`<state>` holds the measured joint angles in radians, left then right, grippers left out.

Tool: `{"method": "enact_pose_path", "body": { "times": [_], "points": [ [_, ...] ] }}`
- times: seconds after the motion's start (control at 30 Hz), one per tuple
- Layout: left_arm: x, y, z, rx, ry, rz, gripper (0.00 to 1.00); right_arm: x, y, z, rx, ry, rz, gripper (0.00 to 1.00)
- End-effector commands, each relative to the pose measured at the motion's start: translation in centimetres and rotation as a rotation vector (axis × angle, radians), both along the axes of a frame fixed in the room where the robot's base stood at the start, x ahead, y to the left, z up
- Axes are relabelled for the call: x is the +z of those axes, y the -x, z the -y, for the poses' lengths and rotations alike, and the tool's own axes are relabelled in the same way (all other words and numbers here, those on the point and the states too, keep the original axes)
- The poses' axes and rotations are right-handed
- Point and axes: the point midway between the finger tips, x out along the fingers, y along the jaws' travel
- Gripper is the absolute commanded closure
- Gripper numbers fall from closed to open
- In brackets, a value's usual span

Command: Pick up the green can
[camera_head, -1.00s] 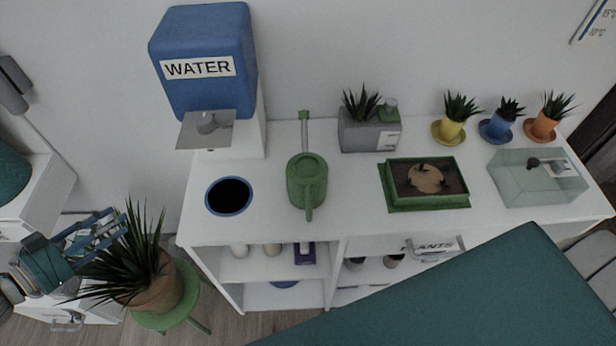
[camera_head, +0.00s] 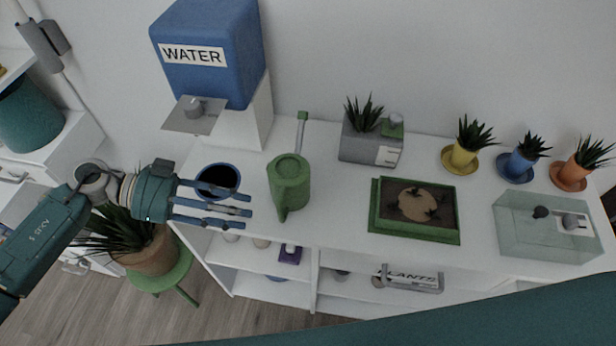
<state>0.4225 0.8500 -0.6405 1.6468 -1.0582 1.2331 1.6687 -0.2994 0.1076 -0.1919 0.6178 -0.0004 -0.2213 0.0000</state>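My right gripper is not in view.
A blue water dispenser (camera_head: 211,52) stands behind left. A green planting tray (camera_head: 416,236), a grey planter (camera_head: 367,147), small potted plants and a glass tank (camera_head: 548,239) stand to the right. A potted plant on a green stool (camera_head: 163,277) is below my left arm.

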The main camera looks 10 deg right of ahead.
Motion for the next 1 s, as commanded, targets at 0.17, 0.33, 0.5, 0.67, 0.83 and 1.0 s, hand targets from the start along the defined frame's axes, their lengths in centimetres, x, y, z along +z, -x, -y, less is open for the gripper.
{"method": "enact_pose_path", "body": {
  "times": [0.17,0.33,0.5,0.67,0.83,1.0],
  "points": [
    [-0.9,0.4,2.9,-0.001,0.005,0.0,0.61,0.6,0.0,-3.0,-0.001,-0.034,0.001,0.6],
    [-1.6,0.5,4.2,0.0,0.002,0.0,0.61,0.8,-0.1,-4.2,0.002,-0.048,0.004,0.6],
    [-1.8,0.6,6.1,0.0,0.005,-0.001,0.61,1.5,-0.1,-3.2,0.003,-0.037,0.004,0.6],
    [-2.6,0.8,8.3,0.0,0.004,0.0,0.61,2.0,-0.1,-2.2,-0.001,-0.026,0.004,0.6],
    [-3.2,0.9,9.2,0.001,0.002,0.001,0.61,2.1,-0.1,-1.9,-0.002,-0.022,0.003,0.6],
    [-3.3,0.9,9.2,0.001,0.001,0.002,0.61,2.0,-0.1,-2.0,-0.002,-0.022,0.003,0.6]
  ]
}}
